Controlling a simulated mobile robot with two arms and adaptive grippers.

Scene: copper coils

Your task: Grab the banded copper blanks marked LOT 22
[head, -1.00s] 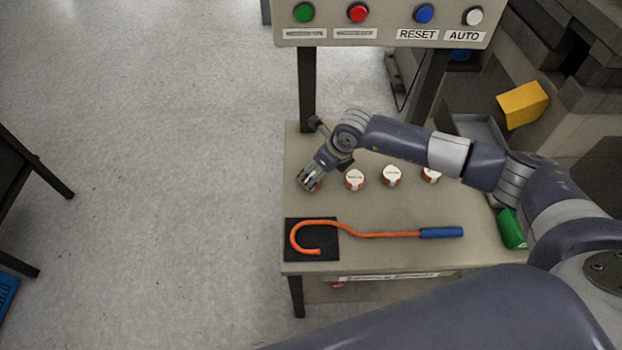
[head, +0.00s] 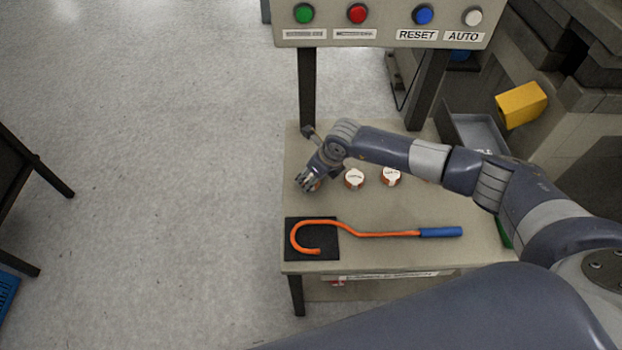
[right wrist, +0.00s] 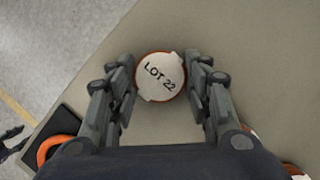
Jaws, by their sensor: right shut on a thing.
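In the right wrist view, a round copper blank (right wrist: 160,78) with a white top reads LOT 22. My right gripper (right wrist: 160,85) is shut on it, one finger on each side. In the head view my right gripper (head: 308,183) is at the left end of a row of blanks, low over the bench, and mostly hides that blank. Two more white-topped blanks, one near the middle (head: 354,179) and one to its right (head: 391,176), stand apart from it; their labels are too small to read. My left gripper is not in view.
An orange hook tool with a blue handle (head: 440,232) lies at the bench front, its hook over a black mat (head: 298,252). A button panel (head: 385,40) stands at the back. A grey tray (head: 484,132) and yellow box (head: 522,105) are at right.

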